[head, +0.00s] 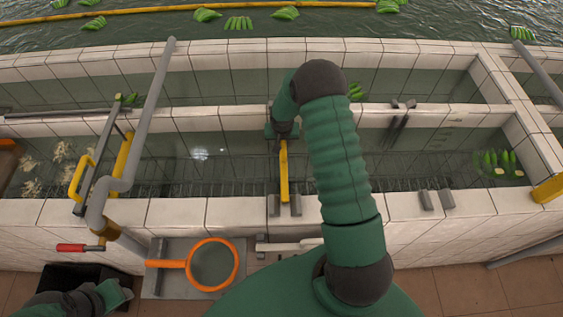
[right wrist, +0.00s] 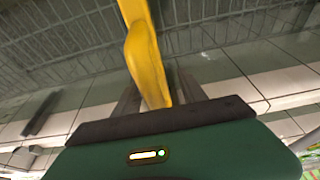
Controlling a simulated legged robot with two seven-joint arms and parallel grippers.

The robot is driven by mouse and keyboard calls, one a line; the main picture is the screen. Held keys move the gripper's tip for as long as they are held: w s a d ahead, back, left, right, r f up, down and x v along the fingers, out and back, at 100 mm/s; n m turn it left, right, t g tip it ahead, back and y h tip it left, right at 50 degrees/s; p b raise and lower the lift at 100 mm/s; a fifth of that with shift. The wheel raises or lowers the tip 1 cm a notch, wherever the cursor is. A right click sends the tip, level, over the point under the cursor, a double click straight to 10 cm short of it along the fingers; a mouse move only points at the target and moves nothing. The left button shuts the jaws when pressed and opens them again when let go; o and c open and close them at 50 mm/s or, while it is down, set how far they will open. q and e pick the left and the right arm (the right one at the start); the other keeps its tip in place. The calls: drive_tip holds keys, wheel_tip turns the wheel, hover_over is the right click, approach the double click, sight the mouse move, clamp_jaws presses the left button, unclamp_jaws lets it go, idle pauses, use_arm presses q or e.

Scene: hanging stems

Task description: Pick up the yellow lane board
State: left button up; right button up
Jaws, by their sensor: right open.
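The yellow lane board (head: 284,172) stands as a narrow upright strip across the near water channel. Its near end is between two grey brackets (head: 296,205) on the front wall; its far end is partly hidden by my right gripper. My right gripper (head: 283,131) is open at the far end of the board, above the middle wall. In the right wrist view the yellow board (right wrist: 146,55) runs down to the gripper's dark edge, with grey pieces on both sides. Whether the fingers touch it I cannot tell. My left gripper (head: 118,293) is low at the left, its jaws unclear.
An orange-rimmed net (head: 212,264) lies on a grey tray in front of the wall. Grey pipes with a red-handled valve (head: 70,247) stand at the left. Empty grey brackets (head: 436,200) sit further right. Green bunches (head: 497,163) float in the water.

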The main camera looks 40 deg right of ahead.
drive_tip(key=shift+d+f, duration=0.3)
drive_tip(key=shift+d, duration=0.2)
drive_tip(key=c, duration=0.5)
drive_tip(key=shift+w+a+r, duration=0.1)
drive_tip(key=shift+a+r, duration=0.05)
drive_tip(key=shift+a, duration=0.15)
clamp_jaws()
